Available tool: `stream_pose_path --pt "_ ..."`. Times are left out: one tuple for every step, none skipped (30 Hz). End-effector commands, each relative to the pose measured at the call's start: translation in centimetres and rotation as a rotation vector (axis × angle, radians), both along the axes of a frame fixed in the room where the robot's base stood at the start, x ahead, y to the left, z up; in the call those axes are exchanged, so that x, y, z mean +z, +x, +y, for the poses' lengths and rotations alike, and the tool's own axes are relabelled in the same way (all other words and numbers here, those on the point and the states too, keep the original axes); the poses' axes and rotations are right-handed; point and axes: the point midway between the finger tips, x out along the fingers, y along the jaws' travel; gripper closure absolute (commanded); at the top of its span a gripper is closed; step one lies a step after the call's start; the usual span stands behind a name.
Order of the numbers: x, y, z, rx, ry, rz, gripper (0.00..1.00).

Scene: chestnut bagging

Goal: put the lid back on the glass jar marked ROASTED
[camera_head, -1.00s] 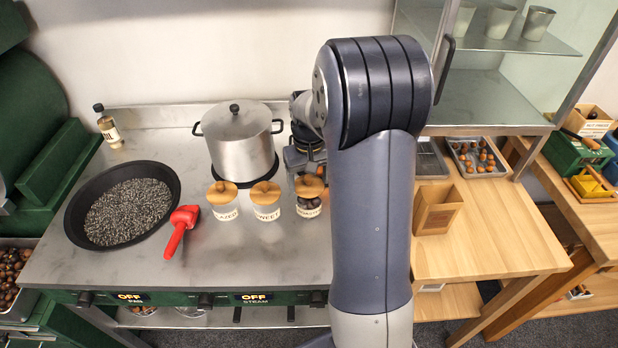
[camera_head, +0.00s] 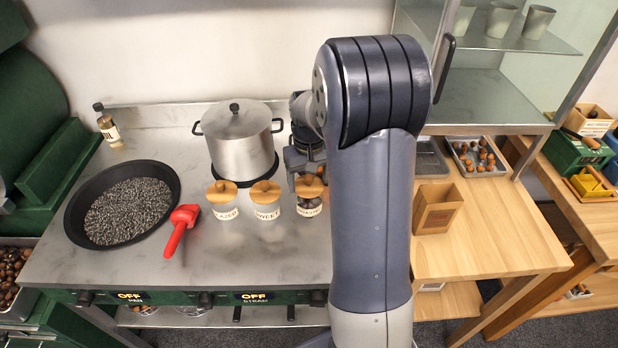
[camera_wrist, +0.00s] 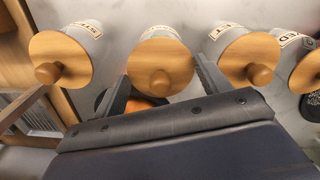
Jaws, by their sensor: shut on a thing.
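In the head view, three jars with wooden lids stand in a row on the steel counter: the left jar (camera_head: 224,211), the SWEET jar (camera_head: 267,211) and a third jar (camera_head: 309,208), whose small label looks like ROASTED. My gripper (camera_wrist: 160,68) is at the third jar, shut on its round wooden lid (camera_wrist: 158,58), with a finger at either side of the rim. The lid (camera_head: 309,186) appears level over the jar mouth. I cannot tell whether it is fully seated. In the wrist view, another lidded jar (camera_wrist: 60,60) stands left of it, hidden behind my arm in the head view.
A steel pot (camera_head: 238,145) stands close behind the jars. A red scoop (camera_head: 181,228) and a black pan (camera_head: 76,215) lie to the left. A wooden box (camera_head: 437,208) stands on the right bench. The counter in front of the jars is clear.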

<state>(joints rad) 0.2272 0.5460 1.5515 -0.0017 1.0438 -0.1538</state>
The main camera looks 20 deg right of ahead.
Motion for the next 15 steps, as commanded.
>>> stream_pose_path --pt "0.01 0.00 0.00 0.000 0.000 0.000 0.50" --pt "0.01 0.00 0.00 0.000 0.000 0.000 0.50" --pt "0.00 0.00 0.00 0.000 0.000 0.000 0.50" --pt "-0.01 0.00 0.00 0.000 0.000 0.000 0.50" --pt "-0.02 0.00 0.00 0.000 0.000 0.000 0.50" --pt "-0.04 0.00 0.00 0.000 0.000 0.000 0.50" --pt "-0.04 0.00 0.00 0.000 0.000 0.000 0.50" --pt "-0.04 0.00 0.00 0.000 0.000 0.000 0.50" --pt "-0.04 0.00 0.00 0.000 0.000 0.000 0.50" --pt "-0.04 0.00 0.00 0.000 0.000 0.000 0.50" --pt "-0.04 0.00 0.00 0.000 0.000 0.000 0.50" --pt "-0.04 0.00 0.00 0.000 0.000 0.000 0.50" --pt "-0.04 0.00 0.00 0.000 0.000 0.000 0.50" --pt "-0.04 0.00 0.00 0.000 0.000 0.000 0.27" --pt "-0.04 0.00 0.00 0.000 0.000 0.000 0.23"
